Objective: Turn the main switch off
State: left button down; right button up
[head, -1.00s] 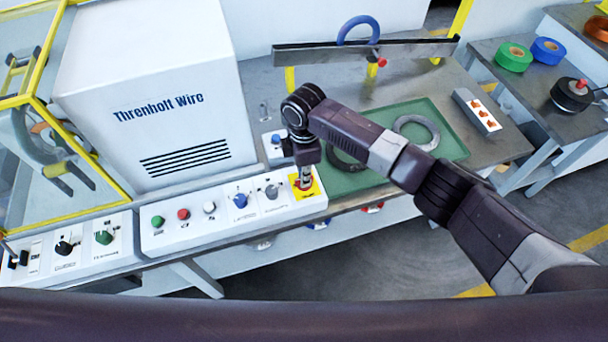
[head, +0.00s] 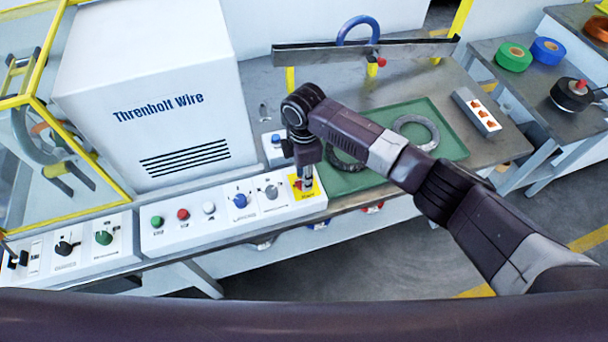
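A red rotary switch (head: 297,186) on a yellow plate (head: 314,189) sits at the right end of the white control panel in the head view. I take it to be the main switch; its lettering is too small to read. My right gripper (head: 308,183) points straight down over the yellow plate, its fingertips at the switch. The fingers hide part of the switch, and I cannot tell whether they grip it or only touch it. My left gripper is not in view.
The control panel (head: 180,237) also carries green, red, white, blue and grey controls. The white Threnholt Wire machine (head: 160,100) stands behind it. A green mat (head: 455,148) with coils lies to the right, under my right arm.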

notch_tip(320, 180, up, 12)
dwell(0.6)
dwell(0.4)
